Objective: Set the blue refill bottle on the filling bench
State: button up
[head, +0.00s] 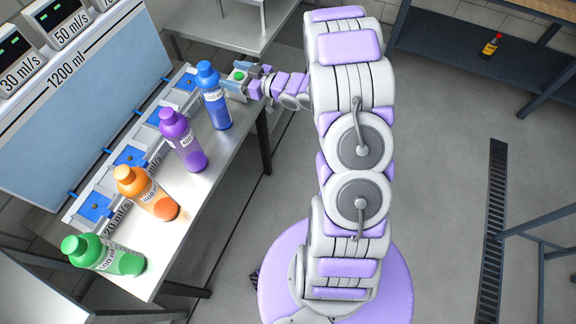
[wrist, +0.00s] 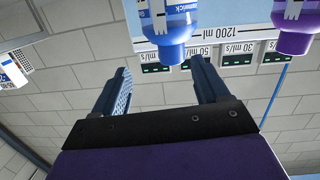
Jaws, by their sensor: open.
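The blue refill bottle (head: 214,98) appears upright on the filling bench (head: 215,165), at the far end of a row of bottles. My gripper (head: 236,82) is just right of it, near its upper half. In the wrist view, my gripper (wrist: 160,80) has its fingers spread apart with nothing between them. The blue bottle (wrist: 175,22) shows upside down at the top of that view, its cap near the right fingertip. I cannot tell whether finger and bottle touch.
Purple (head: 183,140), orange (head: 147,193) and green (head: 104,255) bottles stand along the bench. A panel marked 1200 ml (head: 80,95) rises behind them. A small red and yellow bottle (head: 491,45) stands on a dark shelf (head: 440,45).

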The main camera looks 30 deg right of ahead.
jog(key=s+d+r+m+g+h, duration=0.55)
jog(key=s+d+r+h, duration=0.2)
jog(key=s+h, duration=0.4)
jog(key=s+a+r+g, duration=0.1)
jog(key=s+a+g, duration=0.2)
jog(key=s, duration=0.8)
jog(key=s+a+r+m+g+y, duration=0.1)
jog(key=s+a+g, duration=0.3)
jog(key=s+a, duration=0.3)
jog(key=s+a+r+g+y, duration=0.1)
jog(key=s+a+g, duration=0.2)
jog(key=s, duration=1.3)
jog(key=shift+a+r+m, duration=0.35)
jog(key=shift+a+r, duration=0.05)
jog(key=shift+a, duration=0.7)
